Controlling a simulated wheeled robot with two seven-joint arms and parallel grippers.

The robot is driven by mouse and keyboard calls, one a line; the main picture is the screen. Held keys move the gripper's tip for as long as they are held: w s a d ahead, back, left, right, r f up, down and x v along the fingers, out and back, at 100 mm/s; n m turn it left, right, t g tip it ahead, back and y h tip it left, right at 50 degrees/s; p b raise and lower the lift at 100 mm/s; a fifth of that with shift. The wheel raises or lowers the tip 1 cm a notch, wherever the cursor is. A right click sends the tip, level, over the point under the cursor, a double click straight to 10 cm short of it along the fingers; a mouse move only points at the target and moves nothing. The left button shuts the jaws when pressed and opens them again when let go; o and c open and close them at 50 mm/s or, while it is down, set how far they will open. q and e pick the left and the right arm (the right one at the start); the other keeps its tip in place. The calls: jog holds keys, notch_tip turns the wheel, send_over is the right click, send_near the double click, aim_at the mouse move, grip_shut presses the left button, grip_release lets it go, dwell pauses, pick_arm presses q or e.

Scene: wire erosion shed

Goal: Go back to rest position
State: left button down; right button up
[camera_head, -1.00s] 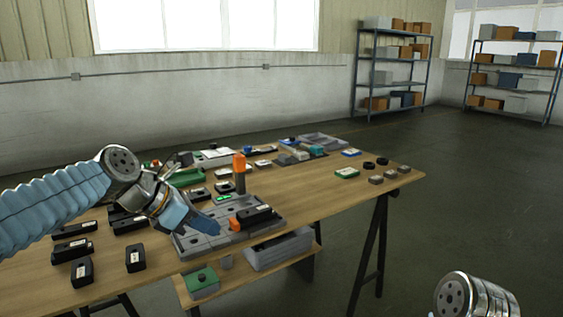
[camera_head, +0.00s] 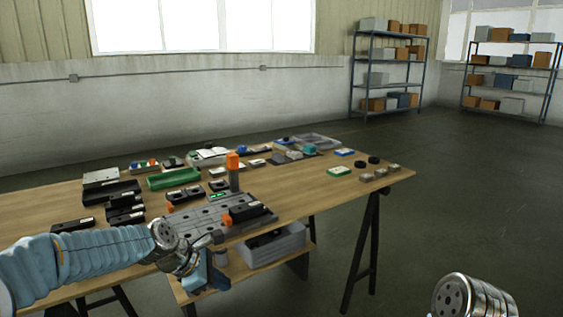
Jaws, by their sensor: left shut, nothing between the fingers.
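My left gripper (camera_head: 206,277) hangs at the front edge of the wooden table (camera_head: 300,200), pointing down, with its blue fingers shut and nothing seen between them. My left arm comes in from the left, low across the table's near left part. The grey fixture plate (camera_head: 205,222) lies just beyond the gripper, with a black block (camera_head: 250,212) on its right side. My right arm shows only as a metal link at the bottom right; its gripper is outside the picture.
An orange-topped post (camera_head: 233,170) stands behind the plate. Black blocks (camera_head: 124,208) lie at the left and a green tray (camera_head: 173,178) behind. A grey bin (camera_head: 270,246) sits on the lower shelf. The floor at the right is clear.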

pick_arm(q)
jog(key=s+d+f+m+g+y, duration=0.1)
jog(key=s+f+m, duration=0.35)
jog(key=f, duration=0.75)
jog(key=s+d+f+m+g+y, duration=0.1)
jog(key=s+f+m, duration=0.35)
jog(key=f, duration=0.85)
jog(key=s+d+f+m, duration=0.1)
jog(key=s+f+m, duration=0.3)
jog(key=s, duration=0.4)
jog(key=s+f+m+g, duration=0.1)
jog(key=s+f+m, duration=0.4)
jog(key=s, duration=0.3)
jog(key=shift+d+f+g, duration=0.3)
jog(key=shift+d+f, duration=0.05)
jog(key=shift+f, duration=0.3)
